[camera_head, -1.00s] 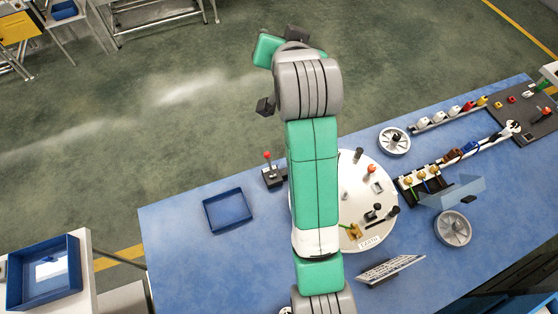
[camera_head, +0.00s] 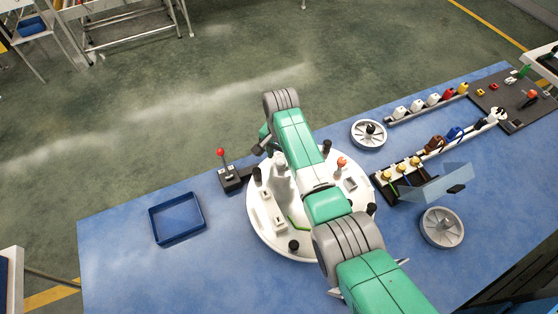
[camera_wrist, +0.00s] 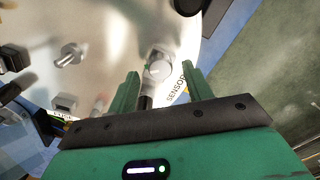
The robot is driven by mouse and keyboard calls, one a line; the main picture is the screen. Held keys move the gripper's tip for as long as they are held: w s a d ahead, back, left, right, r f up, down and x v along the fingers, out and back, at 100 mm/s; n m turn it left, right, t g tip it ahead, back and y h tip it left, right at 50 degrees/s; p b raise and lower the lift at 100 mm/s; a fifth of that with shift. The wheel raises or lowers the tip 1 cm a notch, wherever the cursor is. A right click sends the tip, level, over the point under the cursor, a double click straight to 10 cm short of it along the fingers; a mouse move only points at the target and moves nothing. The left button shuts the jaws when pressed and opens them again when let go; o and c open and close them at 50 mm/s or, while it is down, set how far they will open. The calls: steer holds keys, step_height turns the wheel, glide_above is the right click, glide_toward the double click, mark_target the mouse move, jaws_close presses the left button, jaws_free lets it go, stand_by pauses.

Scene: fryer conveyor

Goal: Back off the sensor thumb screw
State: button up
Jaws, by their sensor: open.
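In the wrist view my gripper (camera_wrist: 160,88) is open, its two green fingers apart over a round pale plate (camera_wrist: 110,20). Between the fingertips stands a small light fitting with a rounded grey head (camera_wrist: 158,68), beside a printed SENSOR label (camera_wrist: 177,90). A dark cylindrical piece (camera_wrist: 146,101) lies just below it, partly hidden by the gripper body. I cannot tell for sure which part is the thumb screw, or whether a finger touches it. In the head view the white plate (camera_head: 262,222) is partly covered by my arm, and my fingertips cannot be made out.
On the plate stand several dark knobs, an orange-topped one (camera_head: 341,162) and a silver bolt (camera_wrist: 69,55). A red-topped lever (camera_head: 221,155) and an empty blue tray (camera_head: 177,218) are left of it.

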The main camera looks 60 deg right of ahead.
steer(key=shift+f, duration=0.95)
steer(key=c, duration=1)
steer(key=shift+o, duration=0.2)
